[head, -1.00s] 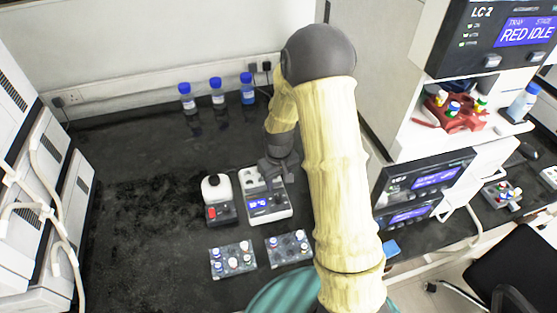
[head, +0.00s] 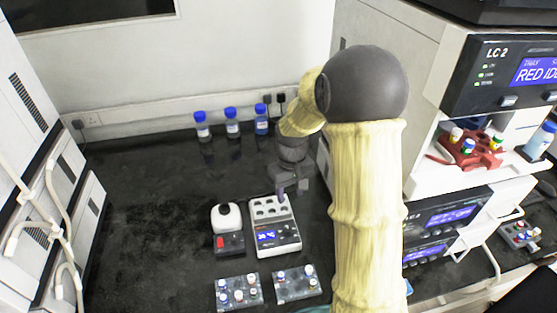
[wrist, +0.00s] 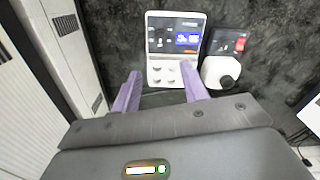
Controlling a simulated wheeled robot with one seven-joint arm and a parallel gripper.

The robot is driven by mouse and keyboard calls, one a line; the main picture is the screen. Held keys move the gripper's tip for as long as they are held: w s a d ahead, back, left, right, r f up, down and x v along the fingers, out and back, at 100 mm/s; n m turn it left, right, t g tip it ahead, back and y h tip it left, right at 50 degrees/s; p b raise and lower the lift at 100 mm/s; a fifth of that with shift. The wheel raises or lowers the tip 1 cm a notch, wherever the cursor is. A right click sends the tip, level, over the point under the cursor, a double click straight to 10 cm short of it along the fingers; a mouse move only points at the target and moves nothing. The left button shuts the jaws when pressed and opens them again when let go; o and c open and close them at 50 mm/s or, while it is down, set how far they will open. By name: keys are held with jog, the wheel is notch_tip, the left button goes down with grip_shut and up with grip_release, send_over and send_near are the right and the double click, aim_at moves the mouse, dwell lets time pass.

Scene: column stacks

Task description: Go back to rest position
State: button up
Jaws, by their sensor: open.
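My gripper (head: 282,198) hangs above the back of the white heater block device (head: 284,240) on the black bench. In the wrist view, my gripper's two purple fingers (wrist: 162,92) are spread apart with nothing between them. The white device (wrist: 160,72) with a blue display and a few wells lies beyond the fingertips there. My arm rises from the lower right of the head view and bends down to the gripper.
A small mixer (head: 228,230) with a red switch stands left of the device. Two vial racks (head: 240,291) (head: 296,284) sit in front. Blue-capped bottles (head: 232,122) stand at the back wall. The LC 2 instrument stack (head: 470,130) rises at right. Bench at left is clear.

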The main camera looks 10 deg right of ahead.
jog(key=shift+s, duration=0.1)
jog(key=s+r+m+t, duration=0.1)
jog(key=s+r, duration=0.1)
jog(key=s, duration=0.5)
jog(key=s+r+m+t, duration=0.1)
jog(key=s+r+m, duration=0.1)
jog(key=s, duration=0.5)
jog(key=shift+s+r+t+p, duration=0.25)
jog(key=shift+s+t+p, duration=0.05)
dwell(1.2)
jog(key=shift+c, duration=0.8)
